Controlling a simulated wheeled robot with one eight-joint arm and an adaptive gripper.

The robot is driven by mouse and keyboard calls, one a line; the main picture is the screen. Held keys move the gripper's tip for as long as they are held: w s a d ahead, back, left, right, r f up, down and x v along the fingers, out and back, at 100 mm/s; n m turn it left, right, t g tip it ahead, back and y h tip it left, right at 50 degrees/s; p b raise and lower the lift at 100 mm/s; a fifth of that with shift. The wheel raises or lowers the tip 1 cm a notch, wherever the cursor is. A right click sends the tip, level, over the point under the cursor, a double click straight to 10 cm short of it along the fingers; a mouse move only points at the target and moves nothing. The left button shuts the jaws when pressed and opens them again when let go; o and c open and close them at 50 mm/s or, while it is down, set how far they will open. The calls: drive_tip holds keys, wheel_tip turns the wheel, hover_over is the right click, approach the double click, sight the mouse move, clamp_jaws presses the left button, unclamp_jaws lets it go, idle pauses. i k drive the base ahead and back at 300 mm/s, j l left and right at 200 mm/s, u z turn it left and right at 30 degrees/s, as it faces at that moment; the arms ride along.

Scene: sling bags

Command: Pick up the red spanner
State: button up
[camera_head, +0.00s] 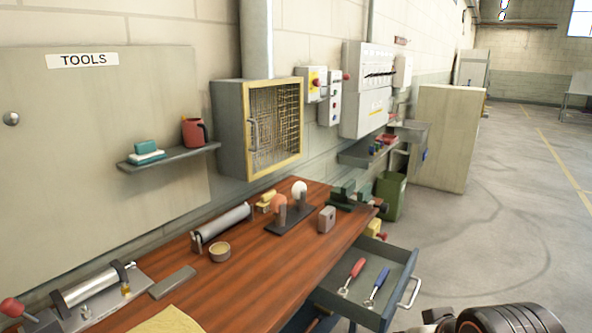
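The red spanner (352,275) lies in the open drawer (374,258) below the right end of the wooden workbench. It has a red handle and a silver end towards the front of the drawer. A blue-handled spanner (376,285) lies to its right, apart from it. A dark, ribbed part of my arm fills the bottom right corner of the view, to the right of the drawer. My gripper's fingertips do not show.
The drawer's grey handle (411,292) sticks out to the right. The wooden workbench (262,277) carries a roller, a round container, a stand with two balls and a green vice. A green bin (391,196) stands behind the drawer. The floor (500,230) to the right is clear.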

sight(360, 265)
drive_tip(key=k+l+z, duration=0.2)
drive_tip(key=l, duration=0.25)
drive_tip(key=u, duration=1.75)
drive_tip(key=i+j+z, duration=0.25)
drive_tip(key=i+j, duration=0.35)
